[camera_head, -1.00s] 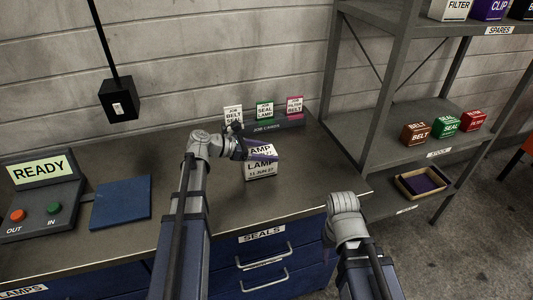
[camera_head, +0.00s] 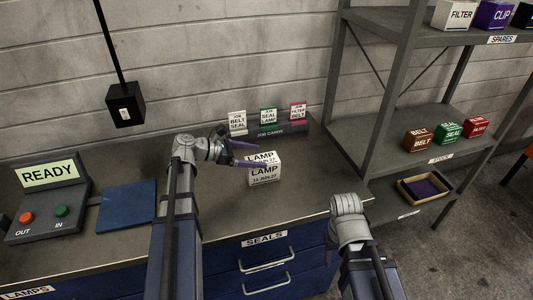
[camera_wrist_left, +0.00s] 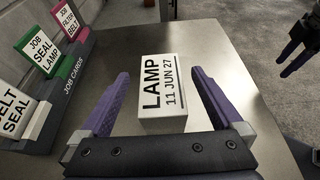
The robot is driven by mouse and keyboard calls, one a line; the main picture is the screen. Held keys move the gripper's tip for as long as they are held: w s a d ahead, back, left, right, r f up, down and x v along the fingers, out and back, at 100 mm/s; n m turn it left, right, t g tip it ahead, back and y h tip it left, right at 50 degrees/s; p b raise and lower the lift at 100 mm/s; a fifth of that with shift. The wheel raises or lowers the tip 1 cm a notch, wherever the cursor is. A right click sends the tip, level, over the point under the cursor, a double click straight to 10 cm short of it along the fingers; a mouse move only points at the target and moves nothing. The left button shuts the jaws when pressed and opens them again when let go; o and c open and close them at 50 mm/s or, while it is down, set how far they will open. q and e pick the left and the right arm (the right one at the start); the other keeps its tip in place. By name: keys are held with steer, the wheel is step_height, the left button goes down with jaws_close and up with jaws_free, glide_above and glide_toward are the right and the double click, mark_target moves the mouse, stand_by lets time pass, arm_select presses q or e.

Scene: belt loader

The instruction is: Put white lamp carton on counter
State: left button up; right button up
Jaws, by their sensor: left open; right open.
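The white lamp carton (camera_head: 264,172), marked LAMP 11 JUN 27, stands upright on the grey counter (camera_head: 225,220) near its right part. My left gripper (camera_head: 250,153) is open just left of the carton in the head view. In the left wrist view the carton (camera_wrist_left: 163,92) stands in front of and between the spread purple fingers of the left gripper (camera_wrist_left: 160,95), apart from both. My right arm is at the counter's front right corner in the head view; its gripper (camera_wrist_left: 298,45) shows partly at the upper right of the left wrist view.
A job card holder (camera_head: 270,131) with three cards stands behind the carton. A blue mat (camera_head: 126,206) and a READY console (camera_head: 50,195) are at the left. A shelf rack (camera_head: 400,165) with several cartons and a tray (camera_head: 425,187) stands right of the counter.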

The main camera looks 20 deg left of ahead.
arm_select(q)
steer(key=p+v, duration=0.1)
steer(key=v, duration=0.5)
steer(key=shift+p, duration=0.4)
steer(key=shift+s+a, duration=0.1)
steer(key=shift+s, duration=0.05)
